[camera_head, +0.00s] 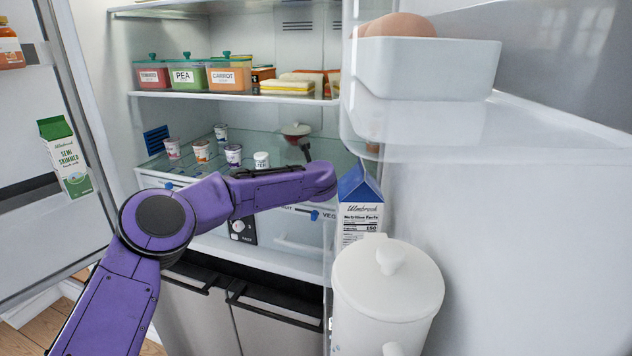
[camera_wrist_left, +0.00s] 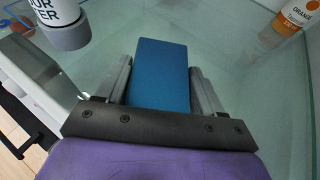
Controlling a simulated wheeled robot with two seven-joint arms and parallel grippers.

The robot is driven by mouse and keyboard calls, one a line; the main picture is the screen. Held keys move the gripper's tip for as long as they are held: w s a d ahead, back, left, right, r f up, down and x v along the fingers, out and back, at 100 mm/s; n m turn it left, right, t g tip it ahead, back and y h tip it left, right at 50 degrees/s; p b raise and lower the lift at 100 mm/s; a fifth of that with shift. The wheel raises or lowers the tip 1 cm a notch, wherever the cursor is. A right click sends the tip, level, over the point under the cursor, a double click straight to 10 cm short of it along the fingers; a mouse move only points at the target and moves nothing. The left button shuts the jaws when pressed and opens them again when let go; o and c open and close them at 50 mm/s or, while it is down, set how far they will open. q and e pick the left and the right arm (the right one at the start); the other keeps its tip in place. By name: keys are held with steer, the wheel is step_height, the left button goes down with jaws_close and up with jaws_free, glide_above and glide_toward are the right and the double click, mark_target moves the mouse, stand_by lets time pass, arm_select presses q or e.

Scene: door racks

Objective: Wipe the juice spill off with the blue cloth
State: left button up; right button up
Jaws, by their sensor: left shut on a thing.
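The blue cloth (camera_wrist_left: 161,88) shows in the left wrist view as a flat blue block between the two grey fingers. My left gripper (camera_wrist_left: 159,66) is shut on it, over the glass shelf (camera_wrist_left: 225,60). In the head view my purple left arm reaches from the lower left into the open fridge; its gripper and the cloth cannot be made out there. I cannot make out a juice spill in either view; the arm covers part of the glass shelf (camera_head: 205,180). Whether the cloth touches the glass is unclear. My right gripper is not in view.
Several small pots, one a white pot (camera_head: 261,160), stand on the glass shelf. A white jug (camera_head: 388,290) and a blue-topped carton (camera_head: 359,210) stand on the right.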

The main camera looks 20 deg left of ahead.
arm_select(q)
steer(key=shift+a, duration=0.4)
steer(key=shift+a+f+b, duration=0.1)
steer(key=shift+a+b, duration=0.2)
steer(key=shift+a, duration=0.3)
steer(key=shift+s+a, duration=0.15)
steer(key=shift+a, duration=1.05)
steer(key=shift+w+r+p, duration=0.2)
steer(key=shift+w+p, duration=0.1)
steer(key=shift+w, duration=0.15)
steer(key=shift+w+f, duration=0.15)
steer(key=shift+w, duration=0.3)
steer(key=shift+d+f, duration=0.1)
steer(key=shift+d, duration=0.65)
steer(key=shift+d+b, duration=0.4)
steer(key=shift+d, duration=0.55)
steer(key=shift+w+d, duration=0.2)
steer(key=shift+d, duration=4)
steer(key=shift+w+a+r+p, duration=0.1)
steer(key=shift+r+p, duration=1.55)
steer(key=shift+r, duration=1.4)
